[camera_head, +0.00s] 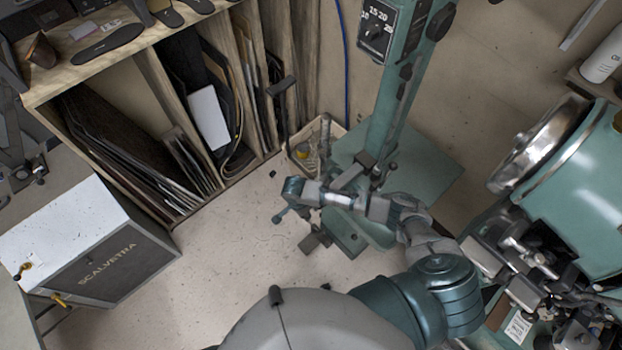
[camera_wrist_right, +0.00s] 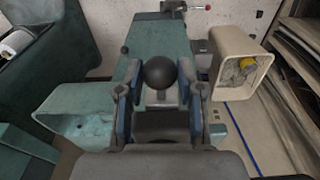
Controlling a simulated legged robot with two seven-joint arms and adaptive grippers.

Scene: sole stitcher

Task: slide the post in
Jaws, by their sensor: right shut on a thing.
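In the wrist view my right gripper (camera_wrist_right: 162,98) has its blue-padded fingers on either side of a round black knob (camera_wrist_right: 160,72). It is shut on this knob. I cannot tell whether the knob belongs to the post, as what lies below it is hidden. Behind the knob is a flat teal surface of the machine. In the head view my right arm (camera_head: 430,243) reaches in from the bottom to the lower part of the teal machine column (camera_head: 392,105). I cannot pick out its fingertips clearly there. My left gripper is not seen.
A beige bin (camera_wrist_right: 245,75) with something yellow inside stands close beside my right gripper. A large teal machine (camera_head: 585,190) with a metal wheel is on the right. A shelf of sheets (camera_head: 140,135) and a SCALVETRA box (camera_head: 110,262) are on the left. Speckled floor lies between.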

